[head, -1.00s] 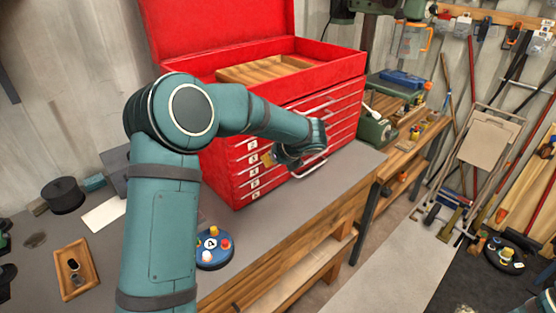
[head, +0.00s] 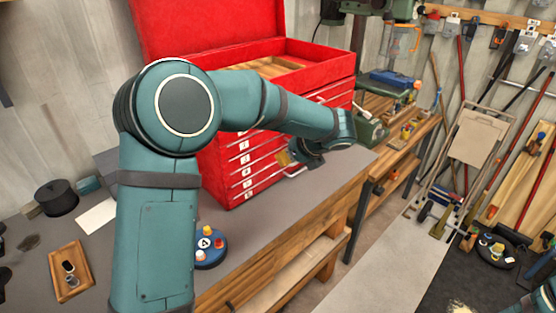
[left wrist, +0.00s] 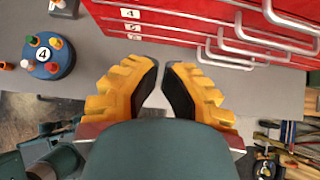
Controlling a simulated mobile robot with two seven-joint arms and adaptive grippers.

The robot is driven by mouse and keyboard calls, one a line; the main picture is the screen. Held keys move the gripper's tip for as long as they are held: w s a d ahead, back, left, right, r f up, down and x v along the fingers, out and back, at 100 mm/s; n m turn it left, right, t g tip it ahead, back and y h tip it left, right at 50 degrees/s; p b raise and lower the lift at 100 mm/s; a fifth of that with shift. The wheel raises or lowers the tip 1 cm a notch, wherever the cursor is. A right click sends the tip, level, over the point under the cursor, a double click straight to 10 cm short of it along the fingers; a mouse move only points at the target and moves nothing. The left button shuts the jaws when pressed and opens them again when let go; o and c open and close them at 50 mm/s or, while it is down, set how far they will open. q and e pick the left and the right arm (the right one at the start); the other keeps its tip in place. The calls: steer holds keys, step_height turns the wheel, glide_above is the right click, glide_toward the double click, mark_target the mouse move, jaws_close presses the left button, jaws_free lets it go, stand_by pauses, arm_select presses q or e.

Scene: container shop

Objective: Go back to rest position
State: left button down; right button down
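My left arm crosses the head view from the lower left. Its gripper (head: 287,160) is in front of the lower drawers of the red tool chest (head: 262,150), above the grey bench top. In the left wrist view, the yellow fingers with black pads (left wrist: 161,72) stand slightly apart at the tips, with nothing between them. Chest drawer handles (left wrist: 235,45) show beyond the fingers, apart from them. My right gripper does not show. Part of the chest front is hidden behind my left arm.
A blue round holder with coloured pegs (head: 210,256) stands on the grey bench (head: 265,215); it also shows in the left wrist view (left wrist: 50,68). A wooden tray (head: 70,282) and a dark round container (head: 57,198) are at left. Open floor (head: 385,265) lies right of the bench.

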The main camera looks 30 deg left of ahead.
arm_select(q)
steer(key=s+d+f+n+g+h+b, duration=0.1)
steer(key=s+d+f+n+h, duration=0.15)
steer(key=s+d+f, duration=0.4)
steer(key=s+d+f+n+g+h, duration=0.1)
steer(key=d+f+n+h, duration=0.2)
steer(key=f, duration=0.7)
steer(key=s+d+f+n+g+h+b, duration=0.15)
steer(key=s+d+f+h, duration=0.25)
steer(key=f, duration=0.4)
steer(key=s+d+f+n+t+h+b, duration=0.1)
steer(key=s+d+f+n+t+h, duration=0.1)
steer(key=s+f+n, duration=0.9)
steer(key=s+d+n+h, duration=0.1)
steer(key=n, duration=0.4)
steer(key=shift+d+f+n, duration=0.25)
steer(key=shift+f+n, duration=0.05)
steer(key=shift+n, duration=0.1)
steer(key=shift+t, duration=0.25)
